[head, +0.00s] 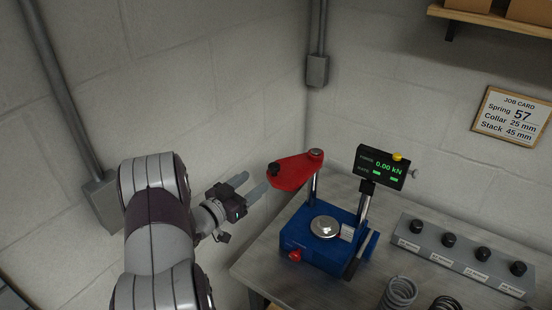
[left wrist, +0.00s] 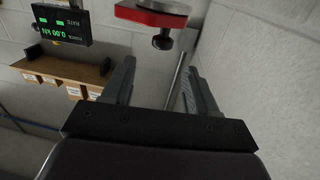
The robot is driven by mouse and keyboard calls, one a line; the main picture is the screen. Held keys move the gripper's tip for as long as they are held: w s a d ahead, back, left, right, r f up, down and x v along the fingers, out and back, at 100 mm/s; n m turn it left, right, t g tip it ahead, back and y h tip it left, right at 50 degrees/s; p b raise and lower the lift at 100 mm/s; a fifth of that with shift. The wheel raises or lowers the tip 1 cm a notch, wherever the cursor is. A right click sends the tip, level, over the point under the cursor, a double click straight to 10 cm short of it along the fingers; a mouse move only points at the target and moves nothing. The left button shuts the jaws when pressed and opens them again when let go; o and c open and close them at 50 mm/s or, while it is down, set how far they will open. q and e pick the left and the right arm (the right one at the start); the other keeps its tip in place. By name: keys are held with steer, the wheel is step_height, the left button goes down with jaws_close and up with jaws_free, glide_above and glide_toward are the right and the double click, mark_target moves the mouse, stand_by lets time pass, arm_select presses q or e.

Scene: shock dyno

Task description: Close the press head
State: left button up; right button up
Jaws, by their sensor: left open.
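The press head is a red arm (head: 292,172) on a post at the back left of the blue press base (head: 322,238). It is swung out to the left, clear of the round silver plate (head: 325,227) on the base. A dark knob (head: 274,169) sits at its free end. My left gripper (head: 254,186) is open and empty, just left of the red arm's free end and apart from it. In the left wrist view the red arm (left wrist: 152,14) shows at the top, beyond my open fingers (left wrist: 155,85). My right gripper is not in view.
A display (head: 382,167) reading 0.00 kN stands on a post at the press's right. A grey rack (head: 465,256) with several black knobs and coil springs (head: 399,292) lie to the right on the table. A wall corner is close behind.

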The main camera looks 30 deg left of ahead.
mark_target(276, 164)
arm_select(q)
steer(key=w+p, duration=0.1)
steer(key=w, duration=0.2)
steer(key=w+d+p, duration=0.1)
steer(key=w, duration=0.3)
steer(key=w+p, duration=0.2)
steer(key=w, duration=0.1)
steer(key=shift+w+d+r, duration=0.1)
steer(key=shift+w+d, duration=0.15)
steer(key=shift+d, duration=0.1)
steer(key=shift+w+d, duration=0.1)
steer(key=shift+w, duration=0.5)
jaws_close()
